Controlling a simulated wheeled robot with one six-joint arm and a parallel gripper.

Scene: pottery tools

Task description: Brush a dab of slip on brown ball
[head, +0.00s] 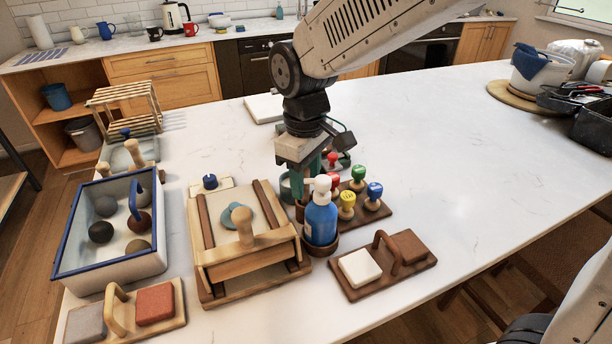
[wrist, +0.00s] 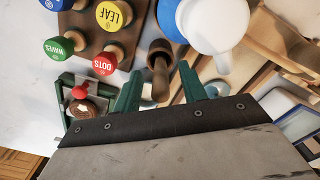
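The brown ball (head: 144,224) lies in the blue-rimmed tray (head: 62,232) at the left of the head view, partly behind a blue handle. My gripper (head: 313,184) points down behind the blue pump bottle, far to the right of the tray. In the wrist view its green fingers (wrist: 160,80) stand apart, with a brown wooden handle (wrist: 160,72) between or just beyond them. I see no clear grip on the handle. I cannot make out brush bristles or slip.
The blue pump bottle (head: 321,220) stands right in front of my gripper. Several coloured stamps (head: 347,203) stand close on the right. A wooden press (head: 226,262) lies between the tray and bottle. Grey, dark and tan balls share the tray.

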